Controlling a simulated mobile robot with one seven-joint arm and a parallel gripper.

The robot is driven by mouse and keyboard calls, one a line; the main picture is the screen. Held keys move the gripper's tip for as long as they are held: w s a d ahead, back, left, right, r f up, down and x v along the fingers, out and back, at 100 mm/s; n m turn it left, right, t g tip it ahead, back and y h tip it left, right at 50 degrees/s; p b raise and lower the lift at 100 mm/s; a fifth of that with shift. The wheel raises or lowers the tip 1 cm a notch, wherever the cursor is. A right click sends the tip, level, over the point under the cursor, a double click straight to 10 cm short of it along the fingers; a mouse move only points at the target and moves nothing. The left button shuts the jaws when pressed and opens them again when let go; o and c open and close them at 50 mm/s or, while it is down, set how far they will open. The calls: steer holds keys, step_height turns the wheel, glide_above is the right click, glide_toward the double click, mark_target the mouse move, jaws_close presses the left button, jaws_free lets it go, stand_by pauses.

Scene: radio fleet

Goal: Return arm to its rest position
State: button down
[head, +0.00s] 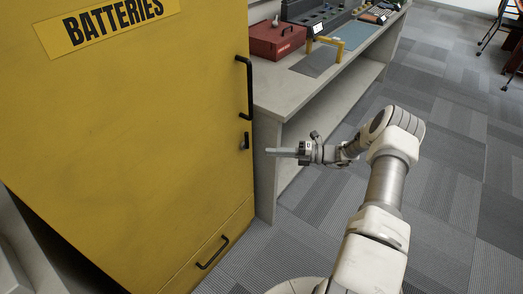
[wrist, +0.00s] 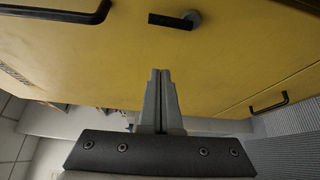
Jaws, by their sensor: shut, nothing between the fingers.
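My gripper (head: 270,152) is shut and empty, held out level to the left by my arm in the head view. It points at the yellow batteries cabinet (head: 140,130), close to the cabinet's right edge. In the wrist view the closed fingers (wrist: 161,75) point at the cabinet's yellow front (wrist: 230,60), just short of a small dark latch handle (wrist: 172,20). The fingers look apart from the handle, though the exact gap is hard to tell. The cabinet door looks closed.
A grey bench (head: 275,91) stands right of the cabinet, with a red toolbox (head: 277,40) on it. The cabinet has a long black handle (head: 249,88) and a lower drawer handle (head: 212,253). Carpet floor (head: 455,170) to the right is clear. Chairs stand at the far upper right.

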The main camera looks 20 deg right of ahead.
steer(key=shift+s+d, duration=0.15)
steer(key=shift+d, duration=0.15)
steer(key=s+a+r+n+g+h+p, duration=0.1)
steer(key=s+a+r+n+g+h, duration=0.2)
steer(key=r+n, duration=0.4)
steer(key=s+a+r+n+g+h+p, duration=0.2)
steer(key=s+a+r+n, duration=0.3)
steer(key=r, duration=0.4)
steer(key=s+a+r+n+g+h+p, duration=0.1)
steer(key=s+a+r+n+g+h, duration=0.15)
steer(key=r+n, duration=0.5)
steer(key=s+r+n+t+h+p, duration=0.2)
steer(key=s+r+n+t+h, duration=0.1)
steer(key=s+r+n, duration=0.5)
steer(key=s+r+n+t+h+p, duration=0.3)
steer(key=s+r+n+h, duration=0.2)
steer(key=s+r+n, duration=0.3)
steer(key=shift+s+r+n+h, duration=0.25)
steer(key=shift+s+n+h, duration=0.1)
steer(key=shift+s+n, duration=1.95)
steer(key=shift+s, duration=0.1)
